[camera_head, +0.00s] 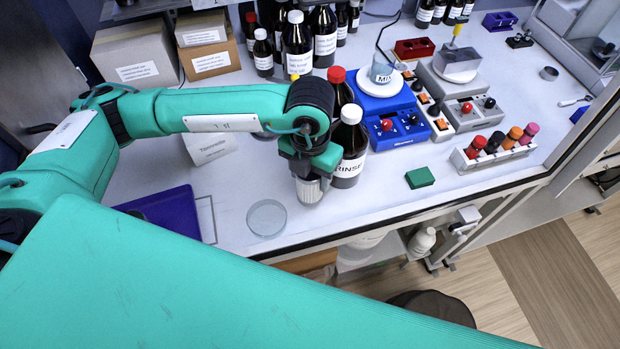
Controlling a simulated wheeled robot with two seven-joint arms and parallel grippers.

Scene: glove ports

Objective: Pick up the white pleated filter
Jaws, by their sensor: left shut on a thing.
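The white pleated filter (309,190) is a short ribbed cylinder in front of the brown RINSE bottle (349,150). My left gripper (309,174) reaches down over it from above and is shut on it. The gripper hides the filter's top. The filter looks upright; I cannot tell whether its bottom touches the bench. My right gripper does not show.
A clear round dish (266,218) lies just left of the filter. A blue stirrer (385,105) with a beaker, a green block (420,178) and a rack of coloured vials (492,152) stand to the right. A purple tray (168,212) is at the left.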

